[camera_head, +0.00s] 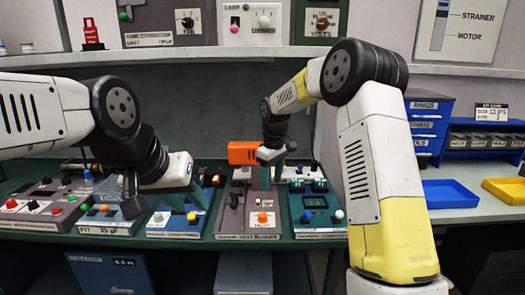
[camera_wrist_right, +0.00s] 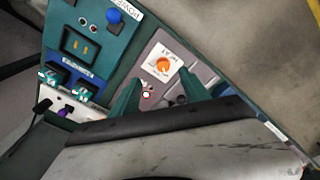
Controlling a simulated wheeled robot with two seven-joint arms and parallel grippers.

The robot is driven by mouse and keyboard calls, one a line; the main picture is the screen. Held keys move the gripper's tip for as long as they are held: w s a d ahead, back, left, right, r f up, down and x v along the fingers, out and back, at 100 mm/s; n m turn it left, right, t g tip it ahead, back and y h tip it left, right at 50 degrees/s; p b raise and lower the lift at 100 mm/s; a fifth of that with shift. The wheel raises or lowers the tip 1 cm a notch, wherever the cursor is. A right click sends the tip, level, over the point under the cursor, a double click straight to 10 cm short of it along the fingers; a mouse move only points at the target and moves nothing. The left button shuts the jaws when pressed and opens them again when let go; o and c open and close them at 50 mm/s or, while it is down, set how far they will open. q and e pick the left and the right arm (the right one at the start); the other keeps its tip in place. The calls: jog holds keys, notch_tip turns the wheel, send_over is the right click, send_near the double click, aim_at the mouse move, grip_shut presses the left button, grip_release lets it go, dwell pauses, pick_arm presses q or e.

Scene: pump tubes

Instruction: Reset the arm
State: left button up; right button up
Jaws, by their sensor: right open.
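My right gripper (camera_head: 270,178) hangs pointing down over the grey panel (camera_head: 235,215) in the middle of the bench. In the right wrist view its two teal fingers (camera_wrist_right: 160,95) are spread, with nothing held between them. An orange knob (camera_wrist_right: 163,65) on a white plate shows beyond the fingers; it also shows in the head view (camera_head: 262,217). My left gripper (camera_head: 185,200) hangs over the blue panel to the left. Its fingers blend with the panels, so its opening is unclear.
An orange blower body (camera_head: 242,153) stands close beside my right wrist. Button panels line the green bench (camera_head: 140,240). A blue tray (camera_head: 448,194) and a yellow tray (camera_head: 505,190) lie at right, by a blue drawer cabinet (camera_head: 425,125). A shelf (camera_head: 190,55) runs behind my arms.

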jog(key=s+d+r+m+t, duration=0.1)
jog(key=s+d+r+m, duration=0.3)
jog(key=s+r, duration=0.5)
jog(key=s+d+r+m+t, duration=0.1)
jog(key=s+d, duration=0.1)
jog(key=s, duration=0.6)
jog(key=s+d+r+m+t+y, duration=0.1)
jog(key=s+d+r+m, duration=0.1)
jog(key=s, duration=0.6)
jog(key=s+d+r+m+t, duration=0.2)
jog(key=s+d, duration=0.1)
jog(key=s, duration=0.5)
jog(key=shift+y, duration=0.4)
jog(key=shift+d, duration=0.1)
jog(key=shift+c, duration=0.4)
